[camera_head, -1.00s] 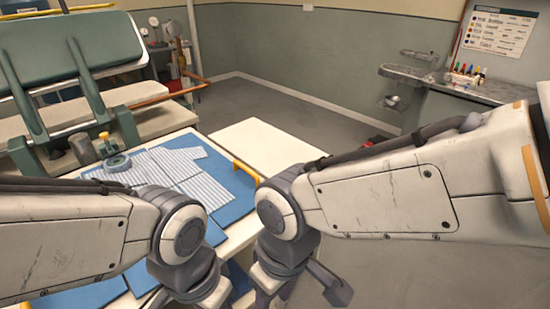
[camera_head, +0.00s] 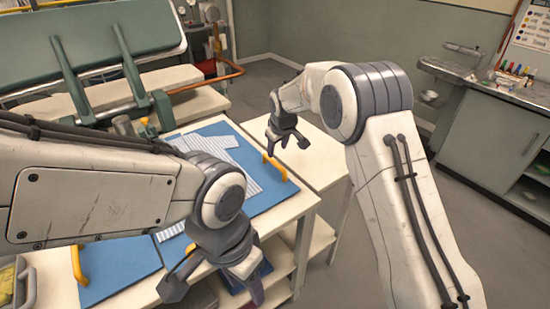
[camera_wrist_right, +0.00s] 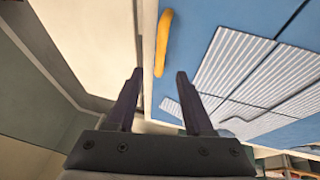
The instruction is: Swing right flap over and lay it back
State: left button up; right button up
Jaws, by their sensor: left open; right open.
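The blue folding board (camera_head: 285,190) lies flat on a white table, with a pale striped garment (camera_head: 238,163) spread on it. A yellow handle (camera_head: 274,167) stands at the board's right edge; it also shows in the right wrist view (camera_wrist_right: 163,42). My right gripper (camera_head: 290,148) is open and empty, just beyond and above this handle. In the right wrist view its fingertips (camera_wrist_right: 159,74) point toward the handle, not touching it. My left gripper (camera_head: 214,290) is open and empty, low over the table's front edge. My left arm hides much of the board and garment.
A second yellow handle (camera_head: 77,262) is at the board's left front. A green padded press (camera_head: 110,35) stands behind. A white side table (camera_head: 318,152) to the right is clear. A grey counter (camera_head: 500,88) with bottles is at the far right.

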aim_at(275, 162)
jog(key=p+x, duration=0.2)
jog(key=x, duration=0.6)
jog(key=shift+f, duration=0.4)
grip_shut()
dwell(0.9)
